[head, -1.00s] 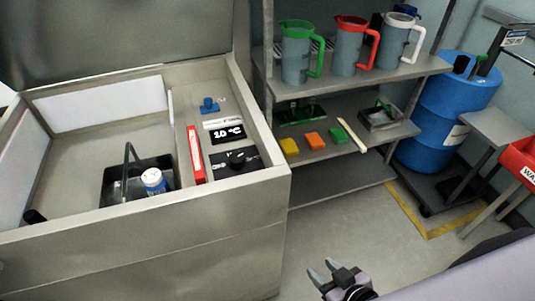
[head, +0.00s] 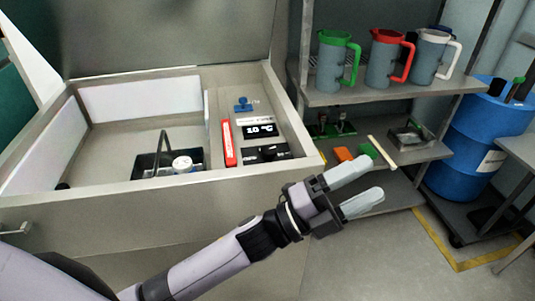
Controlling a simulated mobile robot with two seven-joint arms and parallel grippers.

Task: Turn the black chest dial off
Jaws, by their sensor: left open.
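The black chest dial (head: 267,152) sits on a dark plate at the near end of the control strip, on the right side of the open metal chest (head: 130,192). Its pointer setting is too small to read. A display (head: 260,130) above it reads 10 °C, and a blue knob (head: 243,104) sits farther back. My left gripper (head: 373,176) is open and empty, right of the chest's front right corner in the picture. Its fingers point right, away from the dial, and it is apart from the dial. My right gripper is not in view.
A red-framed strip (head: 228,143) stands left of the dial. A black basket with a white-lidded jar (head: 182,164) is inside the chest. The raised lid (head: 165,35) stands behind. A shelf with jugs (head: 340,62) is at right, partly behind my gripper.

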